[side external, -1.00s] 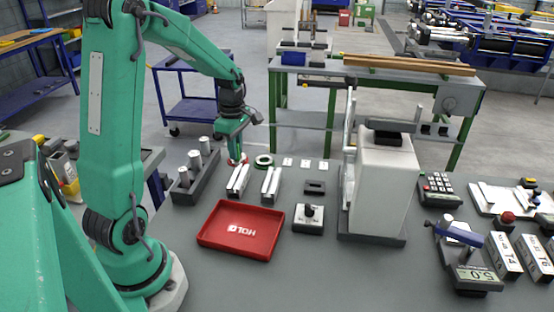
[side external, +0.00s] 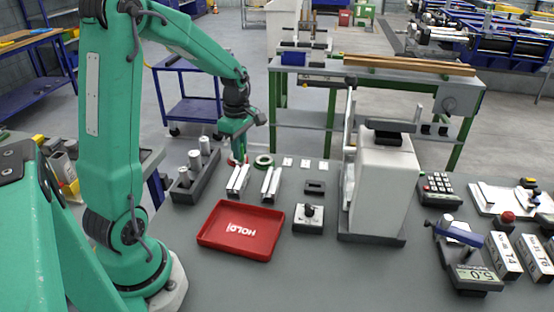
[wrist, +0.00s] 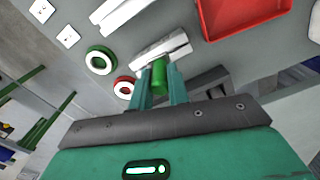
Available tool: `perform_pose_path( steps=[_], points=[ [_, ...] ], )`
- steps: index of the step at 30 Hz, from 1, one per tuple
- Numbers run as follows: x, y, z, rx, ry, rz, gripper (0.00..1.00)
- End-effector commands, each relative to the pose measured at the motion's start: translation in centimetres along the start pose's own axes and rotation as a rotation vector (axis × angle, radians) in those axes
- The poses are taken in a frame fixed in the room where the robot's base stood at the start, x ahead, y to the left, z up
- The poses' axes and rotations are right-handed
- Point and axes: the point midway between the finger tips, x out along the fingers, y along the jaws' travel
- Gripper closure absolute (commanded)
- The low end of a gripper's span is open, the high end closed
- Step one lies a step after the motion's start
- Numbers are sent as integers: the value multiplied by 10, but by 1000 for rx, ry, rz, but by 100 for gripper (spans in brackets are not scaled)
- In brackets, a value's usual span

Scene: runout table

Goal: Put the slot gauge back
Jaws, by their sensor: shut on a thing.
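My gripper (wrist: 160,88) is shut on a green cylindrical piece (wrist: 159,74), which I take to be the slot gauge's handle; its far end is not clear. In the side view my gripper (side external: 238,152) points down low over the back left of the table, beside the red ring (side external: 236,161). In the wrist view the held piece overlaps the near edge of a silver grooved block (wrist: 163,49); I cannot tell whether they touch. The red ring (wrist: 124,87) lies just left of the fingers there.
A green ring (side external: 264,161) lies right of my gripper. A dark rack (side external: 181,193) with silver cylinders stands left. Two silver blocks (side external: 271,183), a red HOLD tray (side external: 241,231), a small slotted dark block (side external: 315,187) and a tall pale machine (side external: 380,185) stand nearby.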

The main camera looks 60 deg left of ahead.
Motion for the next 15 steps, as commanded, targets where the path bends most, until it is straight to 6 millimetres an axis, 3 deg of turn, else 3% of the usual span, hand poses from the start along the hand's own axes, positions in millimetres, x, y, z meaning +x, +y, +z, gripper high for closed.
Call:
perform_pose_path(
  steps=[15],
  points=[
    [20, -49, 98, 521, 0, -2, 100]
  ],
)
